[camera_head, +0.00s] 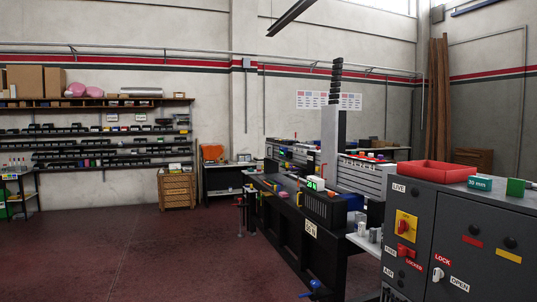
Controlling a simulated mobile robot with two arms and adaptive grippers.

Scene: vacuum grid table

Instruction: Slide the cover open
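I cannot make out a sliding cover for certain in the head view. A grey control cabinet (455,235) stands close at the right. It bears a red and yellow rotary switch (406,226), a white knob (437,274) between LOCK and OPEN labels, and round black knobs. A long dark workbench (290,235) stands left of it, with a small green-lit display (316,184) and a black ribbed box (325,209) on it. Neither of my grippers shows in this view.
A red tray (437,174), a teal block marked 30 mm (480,183) and a green block (515,187) rest on the cabinet top. Wall shelves (100,103) and a wooden drawer unit (177,190) stand at the back. The red floor (130,250) is clear at left.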

